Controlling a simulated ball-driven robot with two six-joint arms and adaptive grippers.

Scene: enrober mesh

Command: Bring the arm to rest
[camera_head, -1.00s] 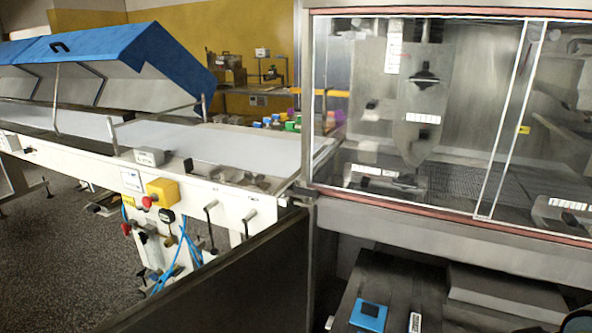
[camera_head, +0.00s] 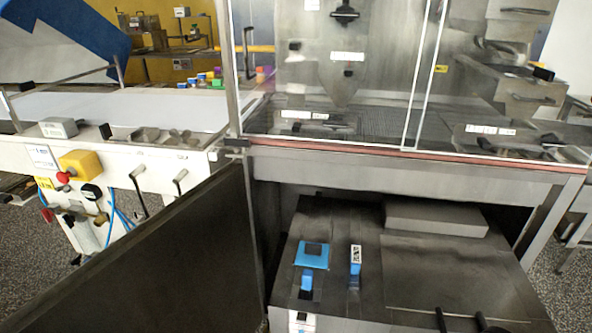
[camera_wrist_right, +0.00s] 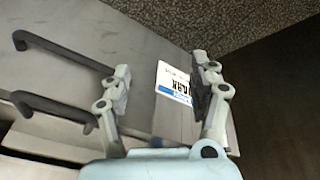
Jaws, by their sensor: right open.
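My right gripper (camera_wrist_right: 160,88) shows in the right wrist view, with its two grey fingers spread apart and nothing held between them. A white and blue label (camera_wrist_right: 174,82) lies beyond the gap between the fingertips, partly covered by the right finger; I cannot tell how far off it is. The fingers point towards a grey metal surface (camera_wrist_right: 140,45). Neither gripper shows in the head view, and my left gripper is in no view.
Two black bar handles (camera_wrist_right: 62,52) stick out left of the fingers. In the head view, a glass-fronted enrober (camera_head: 330,75) stands above a grey cabinet (camera_head: 345,245) with blue parts (camera_head: 311,256). A dark open panel (camera_head: 165,260) stands left. A white conveyor (camera_head: 165,108) lies behind it.

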